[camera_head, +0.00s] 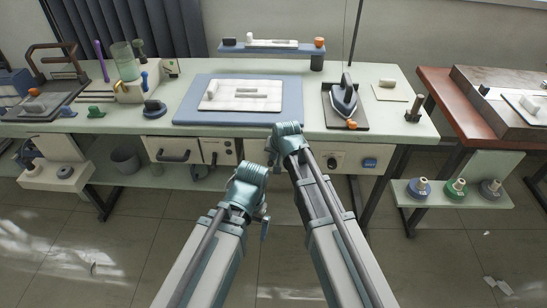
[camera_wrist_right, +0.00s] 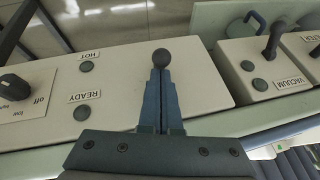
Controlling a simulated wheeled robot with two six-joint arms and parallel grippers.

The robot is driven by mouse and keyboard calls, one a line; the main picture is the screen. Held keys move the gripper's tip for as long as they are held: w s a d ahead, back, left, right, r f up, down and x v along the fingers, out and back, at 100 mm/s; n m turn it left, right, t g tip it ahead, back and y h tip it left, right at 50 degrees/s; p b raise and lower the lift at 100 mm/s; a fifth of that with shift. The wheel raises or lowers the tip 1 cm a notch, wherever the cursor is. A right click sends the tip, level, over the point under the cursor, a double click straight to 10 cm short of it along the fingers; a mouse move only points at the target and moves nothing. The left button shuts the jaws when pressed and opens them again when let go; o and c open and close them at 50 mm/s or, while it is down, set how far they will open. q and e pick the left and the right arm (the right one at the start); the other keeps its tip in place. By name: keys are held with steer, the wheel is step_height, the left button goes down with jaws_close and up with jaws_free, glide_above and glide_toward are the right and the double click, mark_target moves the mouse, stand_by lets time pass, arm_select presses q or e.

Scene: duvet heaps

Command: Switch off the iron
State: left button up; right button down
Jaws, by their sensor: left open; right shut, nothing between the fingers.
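The iron (camera_head: 345,97) stands on a dark rest plate at the right end of the table. Below the table edge is a pale control panel (camera_head: 360,158) with a dark rotary knob (camera_head: 333,162). In the right wrist view the panel appears upside down, with a dial (camera_wrist_right: 14,88) marked "off" and two round buttons or lamps labelled "HOT" (camera_wrist_right: 86,66) and "READY" (camera_wrist_right: 82,113). My right gripper (camera_wrist_right: 162,78) is shut and empty, its tips at a black ball knob (camera_wrist_right: 162,57); contact is unclear. My left gripper (camera_head: 262,212) is open, low in front of the table.
A panel marked "VACUUM" (camera_wrist_right: 264,62) with a lever is at the right in the wrist view. A blue pressing mat (camera_head: 240,119) lies on the table. A shelf with several spools (camera_head: 457,188) is at the right.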

steer(key=s+f+t+b, duration=0.1)
steer(key=b, duration=0.2)
steer(key=s+f+t+b, duration=0.1)
steer(key=f+t+b, duration=0.1)
steer(key=b, duration=0.1)
steer(key=f+t+b, duration=0.1)
steer(key=b, duration=0.2)
steer(key=shift+s+a+f+n+b, duration=0.15)
steer(key=shift+s+f+n+b, duration=0.15)
steer(key=shift+s+b, duration=0.1)
steer(key=shift+s+f, duration=0.1)
stand_by(0.4)
